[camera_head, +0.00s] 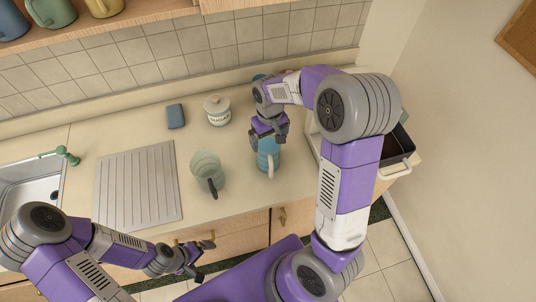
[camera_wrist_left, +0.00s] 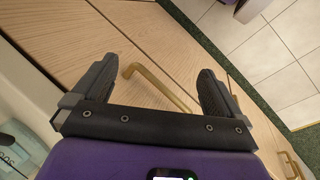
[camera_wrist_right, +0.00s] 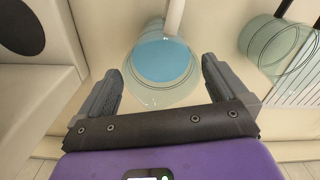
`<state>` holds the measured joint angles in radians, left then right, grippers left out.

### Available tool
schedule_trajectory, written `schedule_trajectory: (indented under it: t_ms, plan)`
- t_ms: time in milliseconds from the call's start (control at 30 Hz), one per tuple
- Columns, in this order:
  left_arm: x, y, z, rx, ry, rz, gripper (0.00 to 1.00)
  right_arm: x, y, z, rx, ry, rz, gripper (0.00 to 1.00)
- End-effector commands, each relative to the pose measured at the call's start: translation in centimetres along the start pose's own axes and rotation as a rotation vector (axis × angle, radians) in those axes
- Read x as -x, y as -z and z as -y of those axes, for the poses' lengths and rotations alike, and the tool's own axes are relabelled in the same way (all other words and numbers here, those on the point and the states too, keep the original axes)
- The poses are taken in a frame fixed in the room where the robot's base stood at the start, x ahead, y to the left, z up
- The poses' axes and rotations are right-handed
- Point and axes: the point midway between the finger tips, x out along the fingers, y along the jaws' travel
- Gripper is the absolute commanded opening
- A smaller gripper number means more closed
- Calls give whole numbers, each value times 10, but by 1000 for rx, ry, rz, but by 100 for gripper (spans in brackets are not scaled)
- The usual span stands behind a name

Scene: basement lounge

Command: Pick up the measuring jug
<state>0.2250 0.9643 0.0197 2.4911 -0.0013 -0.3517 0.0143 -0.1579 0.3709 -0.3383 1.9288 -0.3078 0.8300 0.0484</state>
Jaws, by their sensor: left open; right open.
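A clear jug with blue inside and a pale handle (camera_head: 268,158) stands upright on the counter. It also shows in the right wrist view (camera_wrist_right: 162,62), just beyond the fingers. A greenish clear jug with a dark handle (camera_head: 206,168) stands to its left; part of it shows in the right wrist view (camera_wrist_right: 275,42). I cannot tell for certain which is the measuring jug. My right gripper (camera_head: 272,136) is open above the blue jug, pointing down, and partly hides it. My left gripper (camera_head: 203,260) is open and empty in front of the lower cabinets.
A sugar jar (camera_head: 217,112) and a blue-grey sponge (camera_head: 175,116) stand behind the jugs. A ribbed drainboard (camera_head: 138,188) and sink (camera_head: 30,190) lie left. A dark-lined bin (camera_head: 398,148) is right. Mugs (camera_head: 50,12) sit on the shelf. A cabinet handle (camera_wrist_left: 160,85) is near my left gripper.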

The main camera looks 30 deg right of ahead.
Motion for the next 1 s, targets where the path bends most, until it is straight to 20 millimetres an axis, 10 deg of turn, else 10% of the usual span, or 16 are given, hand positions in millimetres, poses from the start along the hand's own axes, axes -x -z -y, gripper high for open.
schedule_trajectory:
  t_ms: [367,1000]
  plan:
    - [-1,0,0,0,0,-1,100,-16,0,0,0,1,-1,100]
    - [-1,0,0,0,0,-1,100,-15,1,0,0,0,-4,7]
